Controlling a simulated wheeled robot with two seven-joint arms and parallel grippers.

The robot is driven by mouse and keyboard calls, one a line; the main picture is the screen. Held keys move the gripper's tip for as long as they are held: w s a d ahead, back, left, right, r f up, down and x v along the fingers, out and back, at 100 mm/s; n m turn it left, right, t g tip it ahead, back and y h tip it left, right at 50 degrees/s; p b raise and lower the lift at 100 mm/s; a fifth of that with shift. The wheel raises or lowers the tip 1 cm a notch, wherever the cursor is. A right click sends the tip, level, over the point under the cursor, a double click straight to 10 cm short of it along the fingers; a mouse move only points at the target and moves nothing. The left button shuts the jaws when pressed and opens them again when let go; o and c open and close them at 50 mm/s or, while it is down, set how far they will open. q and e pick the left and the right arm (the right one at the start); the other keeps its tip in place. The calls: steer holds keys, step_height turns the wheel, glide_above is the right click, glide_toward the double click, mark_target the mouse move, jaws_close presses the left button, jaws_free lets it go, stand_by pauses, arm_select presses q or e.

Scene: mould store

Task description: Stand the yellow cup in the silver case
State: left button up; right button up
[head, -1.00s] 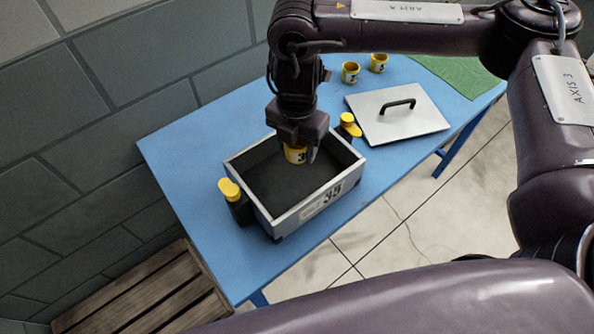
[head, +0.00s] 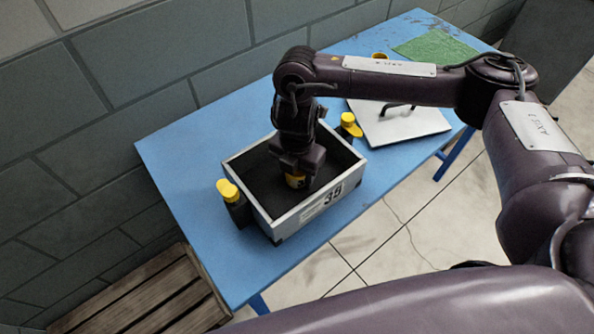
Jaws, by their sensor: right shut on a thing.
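The silver case (head: 268,220) stands open on the blue table, with a dark inside and the number 39 on its front. My right gripper (head: 297,176) is down inside the case, shut on the yellow cup (head: 295,181). The cup looks upright, its upper part hidden by the gripper. I cannot tell whether its base touches the case floor. My left gripper is not in view.
Yellow-topped dark latches stand at the case's left (head: 230,192) and back right (head: 348,121). The silver lid (head: 400,128) with a black handle lies to the right. A green mat (head: 435,47) lies farther back.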

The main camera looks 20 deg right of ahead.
steer(key=o, duration=1)
steer(key=shift+f, duration=0.15)
steer(key=shift+c, duration=0.2)
steer(key=shift+r, duration=0.35)
step_height(320, 180, up, 12)
steer(key=p, duration=0.1)
steer(key=shift+f+p, duration=0.15)
steer(key=shift+p, duration=0.15)
